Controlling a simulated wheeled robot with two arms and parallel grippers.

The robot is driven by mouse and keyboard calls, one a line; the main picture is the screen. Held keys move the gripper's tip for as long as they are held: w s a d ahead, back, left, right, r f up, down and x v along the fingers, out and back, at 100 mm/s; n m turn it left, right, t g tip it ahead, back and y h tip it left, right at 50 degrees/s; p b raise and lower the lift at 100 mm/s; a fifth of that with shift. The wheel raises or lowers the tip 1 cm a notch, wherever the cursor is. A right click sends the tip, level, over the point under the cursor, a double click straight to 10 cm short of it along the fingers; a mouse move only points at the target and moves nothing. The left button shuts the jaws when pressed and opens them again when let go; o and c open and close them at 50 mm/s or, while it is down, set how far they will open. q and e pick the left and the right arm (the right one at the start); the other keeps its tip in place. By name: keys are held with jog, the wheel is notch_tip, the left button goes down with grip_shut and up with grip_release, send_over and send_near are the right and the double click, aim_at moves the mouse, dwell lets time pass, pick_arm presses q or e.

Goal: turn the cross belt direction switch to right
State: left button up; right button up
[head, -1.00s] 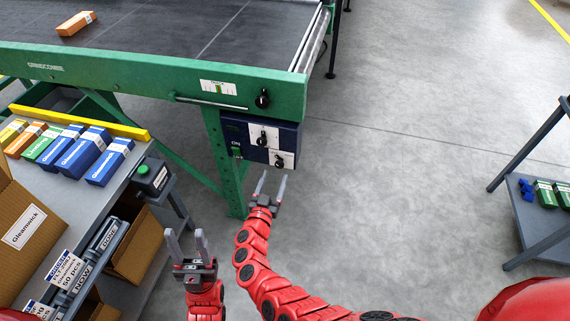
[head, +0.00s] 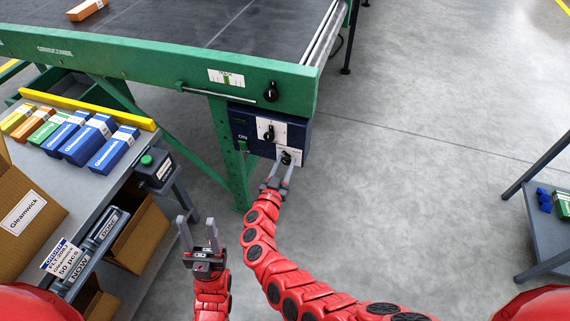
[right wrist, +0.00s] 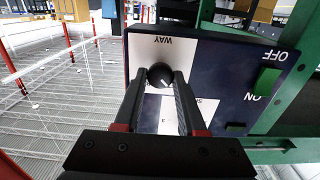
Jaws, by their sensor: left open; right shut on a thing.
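A dark blue control box (head: 239,128) hangs under the green conveyor frame. It carries an upper black knob (head: 267,133) on a white plate and a lower black knob (head: 287,157) on a smaller white plate. My left gripper (head: 198,222) is open and empty, low beside the bench.
Another black knob (head: 271,92) sits on the green frame (head: 150,73) above the box. A grey bench (head: 85,185) with several small cartons and a green button box (head: 153,170) stands left.

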grip_shut()
jog(key=m+b, duration=0.1)
jog(key=m, duration=0.1)
jog(key=m+b, duration=0.1)
jog(key=m, duration=0.1)
jog(key=shift+d+f+m, duration=0.1)
jog(key=shift+f+m, duration=0.1)
jog(key=shift+m, duration=0.1)
jog(key=m+b, duration=0.3)
jog(key=m, duration=0.1)
jog(key=shift+s+f+m, duration=0.1)
jog(key=shift+m, duration=0.2)
jog(key=m+b, duration=0.4)
jog(key=shift+f, duration=0.1)
jog(key=shift+m+b, duration=1.7)
jog(key=shift+m, duration=0.7)
